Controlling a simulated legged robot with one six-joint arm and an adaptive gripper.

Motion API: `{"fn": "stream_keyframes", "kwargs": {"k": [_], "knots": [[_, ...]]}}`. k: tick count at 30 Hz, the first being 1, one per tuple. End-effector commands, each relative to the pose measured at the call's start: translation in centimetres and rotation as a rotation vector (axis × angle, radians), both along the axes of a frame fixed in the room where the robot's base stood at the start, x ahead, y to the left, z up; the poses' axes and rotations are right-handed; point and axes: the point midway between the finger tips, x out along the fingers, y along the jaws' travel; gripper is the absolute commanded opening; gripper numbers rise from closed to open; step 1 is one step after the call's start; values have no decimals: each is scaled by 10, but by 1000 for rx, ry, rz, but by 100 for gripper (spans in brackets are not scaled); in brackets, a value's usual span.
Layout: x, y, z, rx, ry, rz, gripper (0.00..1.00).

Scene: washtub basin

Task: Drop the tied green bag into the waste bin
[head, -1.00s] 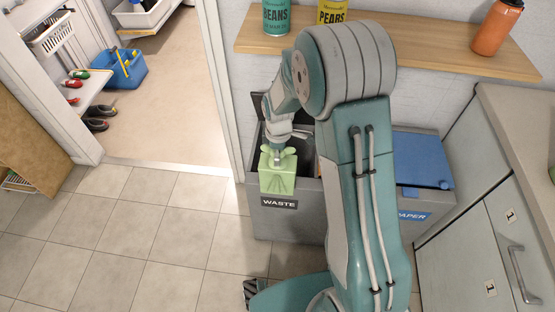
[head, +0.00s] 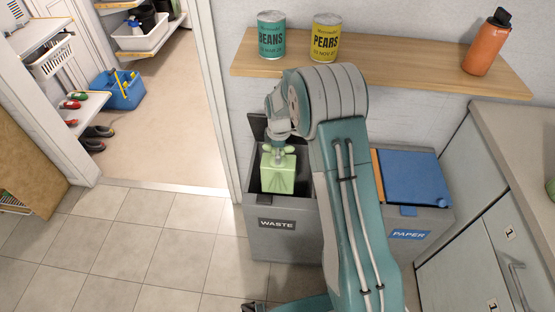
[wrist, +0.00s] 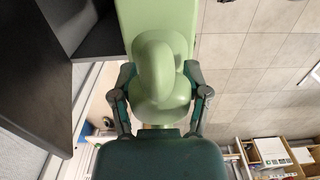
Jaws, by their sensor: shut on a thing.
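The tied green bag (head: 278,174) hangs upright from my gripper (head: 279,146) over the open mouth of the waste bin (head: 283,246). My gripper is shut on the bag's knot; the wrist view shows both fingers (wrist: 160,100) on either side of the knotted top of the green bag (wrist: 160,20). The bag's lower end appears to be at or just inside the bin's opening; I cannot tell how deep. The bin is grey, with a WASTE label and its dark lid raised at the back.
The paper bin (head: 413,179) with a blue lid stands to the right, partly behind my arm. A wooden shelf (head: 400,72) above holds a beans can (head: 272,36), a pears can (head: 325,38) and an orange bottle (head: 487,45). A counter stands at right; the tiled floor at left is clear.

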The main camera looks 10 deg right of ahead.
Motion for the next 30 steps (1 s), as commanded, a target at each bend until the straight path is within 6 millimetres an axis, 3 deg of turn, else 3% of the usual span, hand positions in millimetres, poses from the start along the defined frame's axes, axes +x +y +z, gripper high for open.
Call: {"fn": "stream_keyframes", "kwargs": {"k": [11, 30], "knots": [[29, -10, -4, 0, -1, -1, 0], [28, -9, -60, 0, 0, 0, 0]]}}
